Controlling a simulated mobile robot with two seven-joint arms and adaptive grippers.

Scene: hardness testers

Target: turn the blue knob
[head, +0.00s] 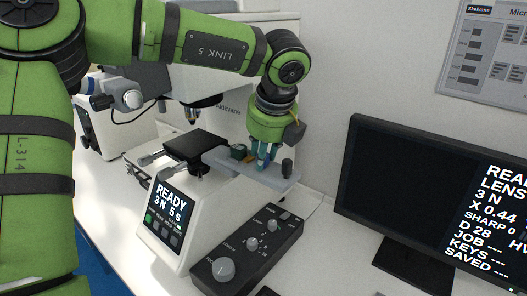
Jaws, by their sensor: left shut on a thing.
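My left gripper (262,164) reaches down from above onto a grey plate (283,184) beside the tester. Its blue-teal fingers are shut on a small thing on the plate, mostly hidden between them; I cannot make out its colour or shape. A dark green block (238,152) stands left of the fingers and a short black cylinder (287,166) stands right of them. No blue knob shows clearly; the fingers may hide it. A blue round part (90,84) shows far left, on the grey instrument behind my arm. My right gripper is out of view.
The tester (165,258) has a lit screen reading READY and a black stage (191,146). A dark control box (240,268) with grey knobs lies in front of the plate. A monitor (367,170) stands at right. White bench lies bare between box and monitor.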

